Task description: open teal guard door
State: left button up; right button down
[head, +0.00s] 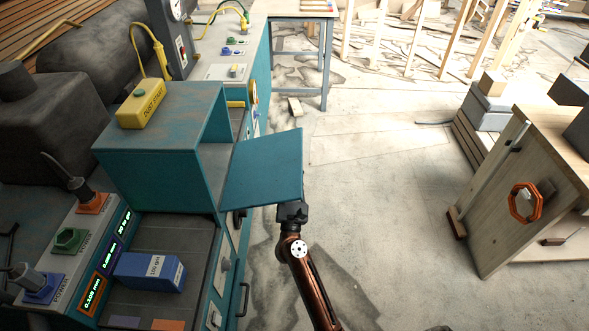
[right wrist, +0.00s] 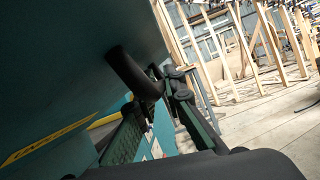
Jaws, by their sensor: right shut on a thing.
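The teal guard door (head: 262,168) stands swung out to the right of its teal housing (head: 150,165), over the floor beside the machine. My right gripper (head: 292,208) is at the door's lower outer corner. The fingers of my right gripper (right wrist: 160,88) are shut on this handle. In the head view the handle is hidden behind the door and gripper. My left gripper is not in view.
A yellow dust stop box (head: 141,103) sits on the housing. A blue box (head: 150,271) lies on the dark machine bed. A wooden cabinet (head: 500,190) with an orange octagonal ring stands at the right. The floor between is mostly clear, with a small wood block (head: 295,106).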

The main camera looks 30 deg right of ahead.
jog(key=c, duration=2.3)
grip_release()
jog(key=shift+r, duration=0.2)
